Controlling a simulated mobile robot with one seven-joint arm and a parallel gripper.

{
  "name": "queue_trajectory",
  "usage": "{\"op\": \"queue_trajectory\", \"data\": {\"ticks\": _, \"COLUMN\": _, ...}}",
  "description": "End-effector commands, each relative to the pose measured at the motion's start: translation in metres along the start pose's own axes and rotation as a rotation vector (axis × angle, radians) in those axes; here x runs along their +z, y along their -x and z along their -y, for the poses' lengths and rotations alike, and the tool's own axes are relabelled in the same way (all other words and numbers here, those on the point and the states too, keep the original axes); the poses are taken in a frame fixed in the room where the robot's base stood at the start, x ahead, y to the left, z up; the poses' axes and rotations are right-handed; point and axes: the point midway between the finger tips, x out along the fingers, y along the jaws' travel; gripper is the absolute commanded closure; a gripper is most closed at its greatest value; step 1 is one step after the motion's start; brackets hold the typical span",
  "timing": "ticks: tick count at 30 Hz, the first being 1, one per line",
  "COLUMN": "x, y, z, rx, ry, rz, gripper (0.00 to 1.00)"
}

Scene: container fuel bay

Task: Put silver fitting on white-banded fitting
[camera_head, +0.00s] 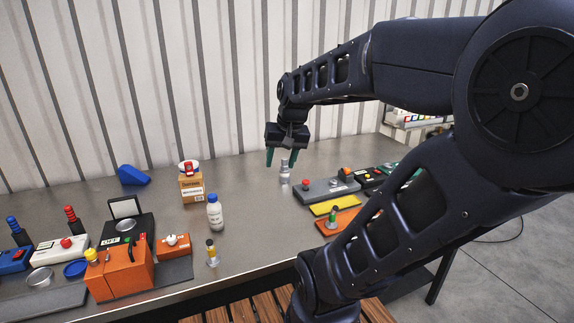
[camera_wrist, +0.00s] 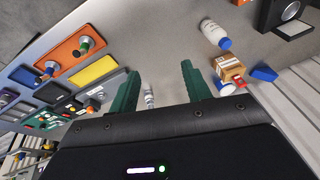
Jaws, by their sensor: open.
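The silver fitting (camera_head: 285,174) stands upright on the grey bench, right of the white bottle. My gripper (camera_head: 281,160) points down just above it, open and empty, with its green fingers apart. In the wrist view the silver fitting (camera_wrist: 150,97) shows between the fingers of my gripper (camera_wrist: 160,72), nearer the left finger in the picture. I cannot pick out the white-banded fitting with certainty.
Grey, yellow and orange panels (camera_head: 333,206) lie right of the fitting. An orange box (camera_head: 120,274) and other devices crowd the left. The bench behind the fitting is clear.

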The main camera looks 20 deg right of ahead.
Motion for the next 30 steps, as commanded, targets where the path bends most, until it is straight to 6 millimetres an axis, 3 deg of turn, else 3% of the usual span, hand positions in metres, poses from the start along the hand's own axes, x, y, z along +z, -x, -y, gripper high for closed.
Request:
{"op": "queue_trajectory", "data": {"ticks": 3, "x": 0.018, "y": 0.006, "z": -0.003, "rx": 0.038, "ry": 0.109, "rz": -0.058, "gripper": 0.52}}
{"op": "queue_trajectory", "data": {"ticks": 9, "x": 0.033, "y": 0.01, "z": -0.008, "rx": 0.079, "ry": 0.213, "rz": -0.113, "gripper": 0.52}}
{"op": "queue_trajectory", "data": {"ticks": 30, "x": 0.035, "y": 0.01, "z": -0.009, "rx": 0.087, "ry": 0.231, "rz": -0.12, "gripper": 0.52}}
